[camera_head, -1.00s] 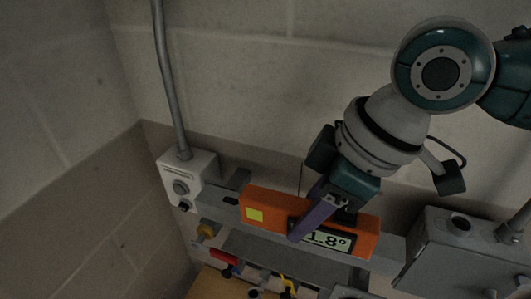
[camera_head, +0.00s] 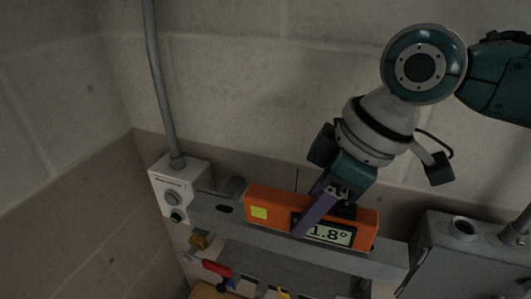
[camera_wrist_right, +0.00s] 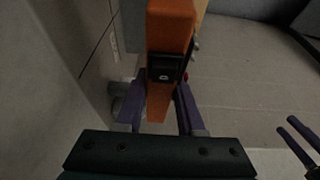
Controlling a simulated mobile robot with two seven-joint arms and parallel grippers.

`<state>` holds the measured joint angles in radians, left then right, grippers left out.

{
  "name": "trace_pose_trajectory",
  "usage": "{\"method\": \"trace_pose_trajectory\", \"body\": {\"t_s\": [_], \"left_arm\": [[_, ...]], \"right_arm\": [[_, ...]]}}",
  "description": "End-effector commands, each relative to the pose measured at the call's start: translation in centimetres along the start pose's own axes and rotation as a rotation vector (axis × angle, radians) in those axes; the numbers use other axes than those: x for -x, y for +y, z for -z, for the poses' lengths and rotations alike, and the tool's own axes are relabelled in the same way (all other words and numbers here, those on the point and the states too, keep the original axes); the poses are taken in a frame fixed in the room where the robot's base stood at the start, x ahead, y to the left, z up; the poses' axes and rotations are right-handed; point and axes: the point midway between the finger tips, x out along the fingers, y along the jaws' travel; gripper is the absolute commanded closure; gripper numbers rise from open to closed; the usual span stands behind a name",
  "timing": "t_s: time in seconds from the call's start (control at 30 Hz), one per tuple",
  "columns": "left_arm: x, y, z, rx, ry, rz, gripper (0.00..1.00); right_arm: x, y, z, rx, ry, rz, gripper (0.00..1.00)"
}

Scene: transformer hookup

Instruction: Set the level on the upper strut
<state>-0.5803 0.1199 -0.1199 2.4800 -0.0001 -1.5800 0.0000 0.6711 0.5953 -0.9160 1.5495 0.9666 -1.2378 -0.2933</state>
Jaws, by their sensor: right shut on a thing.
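The level (camera_head: 275,207) is an orange bar with a yellow-green label and a display reading 1.8°. In the head view it lies along the top of the grey upper strut (camera_head: 220,213), roughly parallel to it. Whether it touches the strut along its whole length, I cannot tell. My right gripper (camera_head: 316,212) is shut on the level near its display, purple fingers on its sides. In the right wrist view the orange level (camera_wrist_right: 168,35) stands between the two purple fingers (camera_wrist_right: 160,108).
A grey switch box (camera_head: 178,187) with a conduit stands at the strut's left end. A larger grey box (camera_head: 460,255) stands at the right. The wall is close behind.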

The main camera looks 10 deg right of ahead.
Motion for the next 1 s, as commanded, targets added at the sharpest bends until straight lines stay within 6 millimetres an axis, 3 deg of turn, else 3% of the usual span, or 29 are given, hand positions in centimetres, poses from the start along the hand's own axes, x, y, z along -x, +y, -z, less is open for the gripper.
{"method": "trace_pose_trajectory", "body": {"t_s": [0.07, 0.33, 0.7, 0.87, 1.0], "left_arm": [[0.0, 0.0, 0.0, 0.0, 0.0, 0.0, 0.28], [0.0, 0.0, 0.0, 0.0, 0.001, 0.0, 0.28], [-0.4, 0.0, -0.1, 0.0, 0.001, 0.0, 0.28], [-1.7, 0.1, -0.5, 0.0, 0.001, 0.0, 0.28], [-3.0, 0.1, -0.9, 0.0, 0.001, 0.0, 0.28]], "right_arm": [[0.0, 0.0, 0.0, 0.0, 0.001, 0.0, 0.58], [0.0, 0.0, 0.0, 0.0, 0.001, 0.0, 0.28], [0.6, 0.0, 0.0, 0.0, 0.001, -0.001, 0.28], [2.9, 0.1, -0.1, 0.003, 0.004, -0.005, 0.28], [5.8, 0.1, -0.1, 0.003, 0.004, -0.006, 0.28]]}}
